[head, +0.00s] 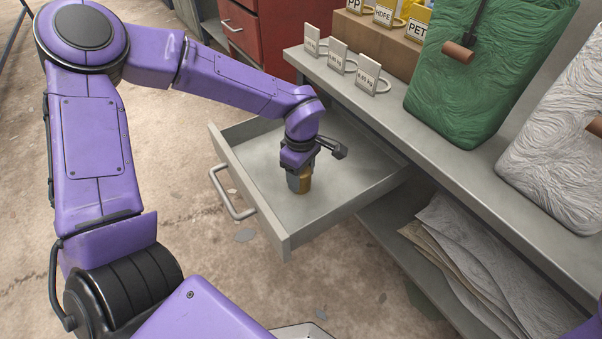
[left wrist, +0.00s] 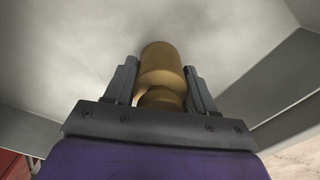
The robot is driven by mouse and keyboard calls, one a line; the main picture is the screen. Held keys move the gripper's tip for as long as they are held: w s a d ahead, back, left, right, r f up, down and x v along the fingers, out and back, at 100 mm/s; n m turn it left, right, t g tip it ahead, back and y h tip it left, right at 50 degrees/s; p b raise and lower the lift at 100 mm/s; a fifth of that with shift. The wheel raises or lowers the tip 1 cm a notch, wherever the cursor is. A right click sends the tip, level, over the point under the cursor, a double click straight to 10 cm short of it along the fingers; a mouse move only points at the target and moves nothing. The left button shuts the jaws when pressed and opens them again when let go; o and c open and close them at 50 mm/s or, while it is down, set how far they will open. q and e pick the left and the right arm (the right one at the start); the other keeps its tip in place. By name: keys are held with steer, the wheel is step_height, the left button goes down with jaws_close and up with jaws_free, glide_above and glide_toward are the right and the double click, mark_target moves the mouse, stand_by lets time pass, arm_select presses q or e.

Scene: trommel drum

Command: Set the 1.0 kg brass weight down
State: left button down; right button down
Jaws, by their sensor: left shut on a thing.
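The brass weight (left wrist: 162,68) is a gold-brown cylinder with a narrower neck. It sits between the two dark fingers of my left gripper (left wrist: 162,88), which is shut on it. My right gripper is not in view.
The drawer is pulled out from a grey bench (head: 480,170), its handle (head: 229,195) facing left. On the bench stand several white tags, a brown box (head: 380,42), a green sack (head: 490,75) and a white sack (head: 560,150). A red cabinet (head: 250,35) stands behind. The drawer floor around the weight is clear.

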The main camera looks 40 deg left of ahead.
arm_select(q)
steer(key=shift+c, duration=1.9)
jaws_free()
step_height(320, 180, up, 12)
steer(key=p, duration=0.5)
steer(key=shift+r, duration=0.1)
